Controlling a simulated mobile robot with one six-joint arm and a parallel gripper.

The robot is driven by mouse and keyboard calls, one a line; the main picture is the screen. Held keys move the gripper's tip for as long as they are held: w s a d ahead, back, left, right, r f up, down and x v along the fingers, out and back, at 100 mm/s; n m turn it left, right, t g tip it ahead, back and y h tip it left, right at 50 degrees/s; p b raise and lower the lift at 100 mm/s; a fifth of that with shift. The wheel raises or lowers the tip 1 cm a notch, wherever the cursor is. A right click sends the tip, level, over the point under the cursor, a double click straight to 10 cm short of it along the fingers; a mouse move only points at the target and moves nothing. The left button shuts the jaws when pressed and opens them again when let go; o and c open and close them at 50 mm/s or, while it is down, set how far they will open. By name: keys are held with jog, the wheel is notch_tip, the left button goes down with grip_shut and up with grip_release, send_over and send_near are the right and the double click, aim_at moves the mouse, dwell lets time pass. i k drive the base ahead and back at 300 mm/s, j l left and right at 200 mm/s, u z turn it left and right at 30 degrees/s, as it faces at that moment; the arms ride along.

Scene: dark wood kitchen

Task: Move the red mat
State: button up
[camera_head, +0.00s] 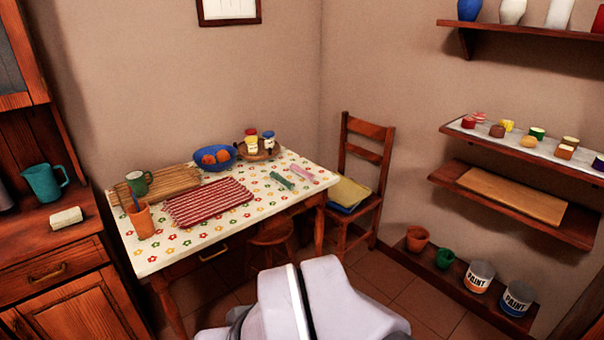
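The red mat (207,201), striped with white, lies flat on the table (190,239), which has a white cloth with a flower pattern. The mat's upper left edge is close to a wooden board (160,184) that bears a green mug (138,183). Nothing stands on the mat. White and grey parts of my own body show at the bottom centre, in front of the table and apart from the mat. I cannot make out my gripper's fingers in this view.
An orange cup (142,221) with something upright in it stands left of the mat. A blue bowl (217,163) is behind it. Small green and pink items (281,180) lie to the right. A chair (361,180) and shelves stand at right. The table's right front is clear.

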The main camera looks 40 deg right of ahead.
aim_at(191, 208)
jog(key=i+l+u, duration=0.3)
jog(key=i+l, duration=0.2)
jog(key=i+l+u, duration=0.15)
jog(key=l, duration=0.3)
jog(key=i+l+u, duration=0.15)
jog(key=l, duration=0.25)
jog(key=i+l+u, duration=0.35)
jog(key=l, duration=0.5)
jog(key=i+l+u, duration=0.15)
jog(key=l, duration=0.3)
jog(key=i+l+u, duration=0.15)
jog(key=l, duration=0.3)
